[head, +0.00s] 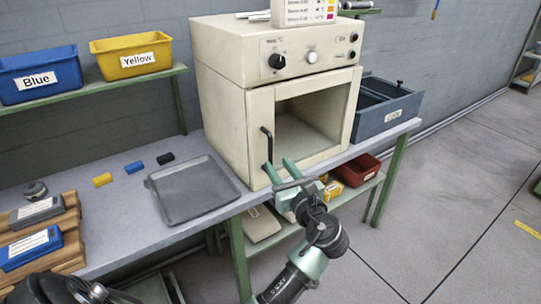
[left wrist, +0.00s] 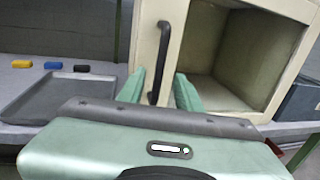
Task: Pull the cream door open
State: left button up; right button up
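The cream door (head: 352,108) is the framed front of a cream oven-like box on the bench; it looks closed, and the box's inside shows through its large window. Its black bar handle (head: 268,146) stands upright on the left side of the frame and also shows in the left wrist view (left wrist: 162,55). My left gripper (head: 278,165) has its two green fingers apart at the lower part of the handle. In the left wrist view its fingers (left wrist: 158,82) are on either side of the handle, with gaps visible. My right gripper is not in view.
A grey tray (head: 195,190) lies on the bench left of the box. A blue-grey bin (head: 400,105) stands right of it. A red bin (head: 358,170) sits on the lower shelf. Blue (head: 40,75) and yellow bins (head: 130,55) stand on the upper shelf. The floor at right is clear.

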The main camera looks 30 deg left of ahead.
aim_at(271, 157)
pick_arm(q)
jog(key=x, duration=0.6)
jog(key=shift+a+f, duration=0.1)
grip_shut()
dwell(1.2)
